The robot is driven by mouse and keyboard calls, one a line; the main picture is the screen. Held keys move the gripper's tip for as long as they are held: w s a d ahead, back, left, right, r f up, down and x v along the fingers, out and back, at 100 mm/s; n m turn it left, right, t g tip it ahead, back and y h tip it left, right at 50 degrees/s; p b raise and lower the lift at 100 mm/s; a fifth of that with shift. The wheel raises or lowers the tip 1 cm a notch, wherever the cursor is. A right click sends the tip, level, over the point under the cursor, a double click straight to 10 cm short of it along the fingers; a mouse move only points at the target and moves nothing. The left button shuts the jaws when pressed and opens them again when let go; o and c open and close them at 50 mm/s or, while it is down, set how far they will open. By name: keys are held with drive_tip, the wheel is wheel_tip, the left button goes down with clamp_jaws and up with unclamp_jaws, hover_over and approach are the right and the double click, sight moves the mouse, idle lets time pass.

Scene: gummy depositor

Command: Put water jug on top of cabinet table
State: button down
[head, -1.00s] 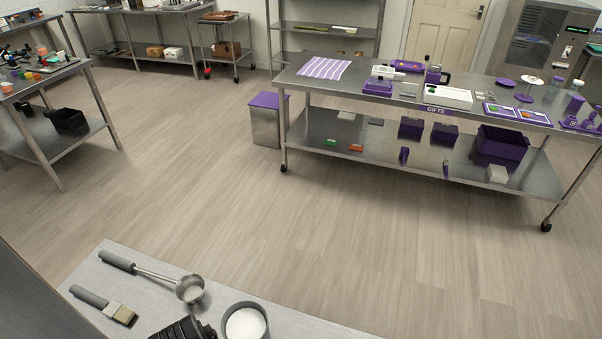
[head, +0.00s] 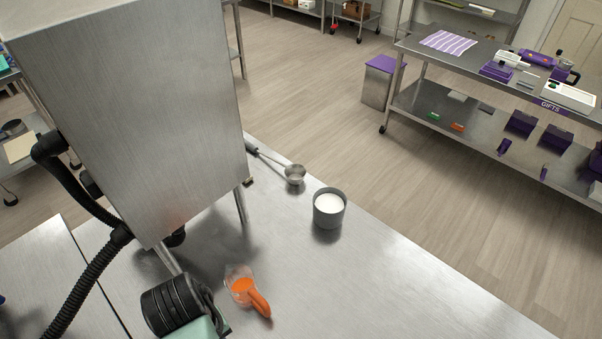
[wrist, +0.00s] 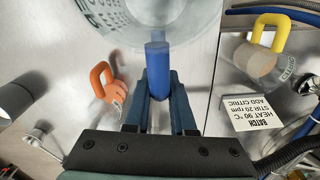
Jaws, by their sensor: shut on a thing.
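In the wrist view my gripper (wrist: 158,103) is shut on the blue handle of a clear jug with printed markings, which I take as the water jug (wrist: 170,22). The jug's upper part runs out of the frame, and its contents are hard to tell. The jug does not show in the head view. A steel-topped table (head: 400,285) fills the front of the head view. A large steel box on legs (head: 140,110) stands at its left; I cannot tell whether either is the cabinet table.
A clear jug with an orange handle (head: 258,301), a grey cup of white stuff (head: 329,208) and a ladle (head: 295,174) stand on the steel top. The wrist view shows a yellow-handled jug (wrist: 270,35) and a batch label (wrist: 262,112). The steel top's right side is clear.

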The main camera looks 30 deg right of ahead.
drive_tip(key=f, duration=0.3)
drive_tip(key=f+p, duration=0.1)
drive_tip(key=f, duration=0.6)
drive_tip(key=shift+s+a, duration=0.25)
drive_tip(key=shift+a, duration=0.15)
drive_tip(key=c, duration=0.8)
unclamp_jaws()
drive_tip(key=shift+o, duration=0.2)
drive_tip(key=shift+r, duration=0.2)
